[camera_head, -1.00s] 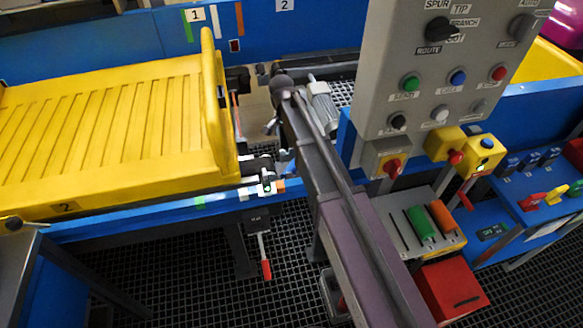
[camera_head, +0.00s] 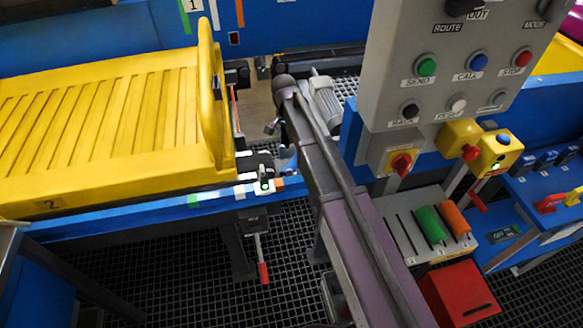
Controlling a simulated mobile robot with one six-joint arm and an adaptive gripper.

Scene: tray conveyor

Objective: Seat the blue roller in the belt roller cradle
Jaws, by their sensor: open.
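My arm reaches up from the lower right to the gap at the end of the conveyor. My gripper's jaws do not show; my own arm seems to hide them. A small light-blue patch (camera_head: 287,158) shows at the left edge of my arm, by the conveyor end. I cannot tell whether it is the blue roller. The cradle is not clearly visible; my arm covers part of that gap. The roller rack (camera_head: 400,228) at right holds a green roller (camera_head: 430,224) and an orange roller (camera_head: 455,219). Its left slot shows no roller.
A yellow tray (camera_head: 110,140) lies on the blue conveyor at left. A grey control panel (camera_head: 440,85) stands close to my arm's right. A red box (camera_head: 460,293) is below the rack. A red-tipped lever (camera_head: 263,270) hangs under the conveyor rail.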

